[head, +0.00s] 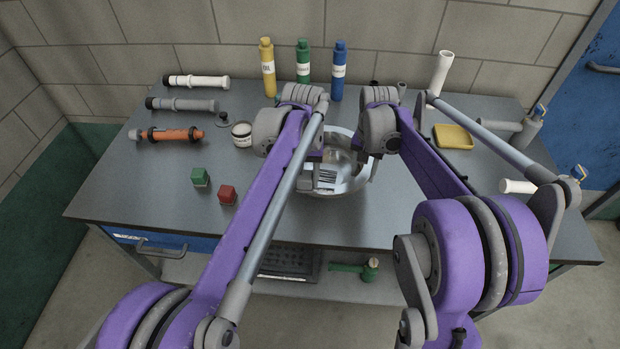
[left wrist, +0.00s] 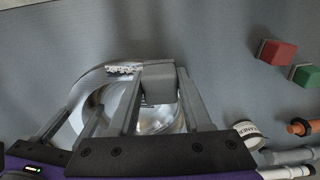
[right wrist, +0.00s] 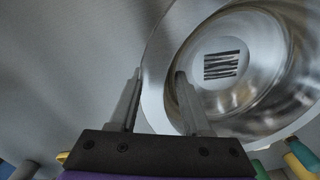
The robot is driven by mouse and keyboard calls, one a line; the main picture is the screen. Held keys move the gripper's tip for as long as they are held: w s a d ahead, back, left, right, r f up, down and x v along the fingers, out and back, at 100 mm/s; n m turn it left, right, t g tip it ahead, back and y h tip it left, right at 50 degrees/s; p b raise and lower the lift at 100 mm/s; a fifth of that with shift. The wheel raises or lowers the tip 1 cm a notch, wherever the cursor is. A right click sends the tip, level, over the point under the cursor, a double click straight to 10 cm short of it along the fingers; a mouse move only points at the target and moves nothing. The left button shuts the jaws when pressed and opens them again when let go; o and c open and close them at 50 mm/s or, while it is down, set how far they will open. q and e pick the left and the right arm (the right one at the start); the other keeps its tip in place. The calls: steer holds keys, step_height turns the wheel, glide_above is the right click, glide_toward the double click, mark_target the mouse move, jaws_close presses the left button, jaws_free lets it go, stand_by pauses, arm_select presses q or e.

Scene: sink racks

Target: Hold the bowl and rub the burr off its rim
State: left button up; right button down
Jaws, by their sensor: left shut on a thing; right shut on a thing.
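The shiny metal bowl (head: 352,187) stands on the grey bench between my grippers, with a black striped mark inside; it also shows in the right wrist view (right wrist: 262,60). A rough whitish burr (left wrist: 124,69) sits on its rim in the left wrist view. My left gripper (left wrist: 158,88) is shut on a small grey block (left wrist: 158,82), beside the burr at the rim. I cannot tell whether block and rim touch. My right gripper (right wrist: 157,78) is shut on the bowl's rim, one finger inside and one outside. In the head view my arms partly hide the bowl.
A green cube (head: 200,177), a red cube (head: 227,195) and a labelled tin (head: 242,134) are left of the bowl. Bottles (head: 303,62) stand at the back. A yellow tray (head: 453,137) lies to the right. The bench front by the bowl is clear.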

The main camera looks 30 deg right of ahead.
mark_target(336, 192)
arm_select(q)
steer(key=shift+r, duration=0.1)
steer(key=shift+r, duration=2.95)
steer(key=shift+r, duration=1.5)
steer(key=shift+f, duration=0.15)
steer(key=shift+s+f, duration=0.1)
steer(key=shift+f, duration=3.35)
steer(key=shift+f, duration=1)
steer(key=shift+d, duration=0.1)
steer(key=shift+s+d+r, duration=0.1)
steer(key=shift+s+d, duration=1.05)
steer(key=shift+d, duration=0.35)
steer(key=shift+s+d, duration=1.15)
steer(key=shift+d, duration=0.3)
